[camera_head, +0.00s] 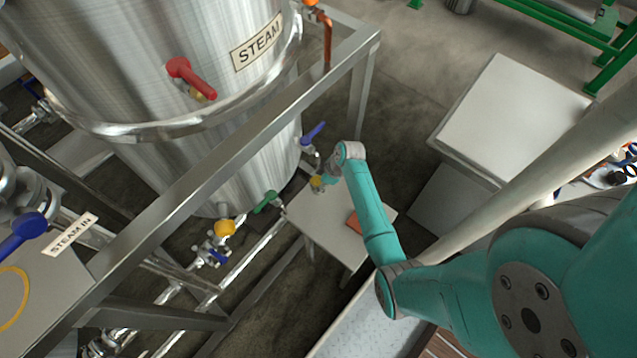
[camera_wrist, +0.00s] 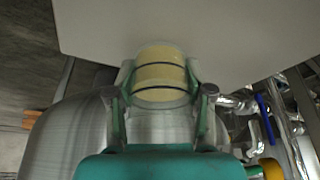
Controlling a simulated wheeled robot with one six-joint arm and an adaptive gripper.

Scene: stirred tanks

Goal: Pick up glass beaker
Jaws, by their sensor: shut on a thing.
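The glass beaker (camera_wrist: 160,72) holds something pale yellow and has dark bands around it. In the wrist view it sits between the two fingers of my gripper (camera_wrist: 160,88), which touch it from both sides. In the head view the beaker (camera_head: 317,184) is a small yellow shape at the end of my teal arm. My gripper (camera_head: 325,180) is shut on it there, over the far part of a small white table (camera_head: 325,222). I cannot tell whether the beaker's base touches the tabletop.
An orange-brown item (camera_head: 355,222) lies on the small table beside my arm. A large steel tank (camera_head: 150,70) with a metal frame (camera_head: 225,165), pipes and coloured valve handles stands on the left. A white box-like surface (camera_head: 510,115) stands at right. Floor shows between them.

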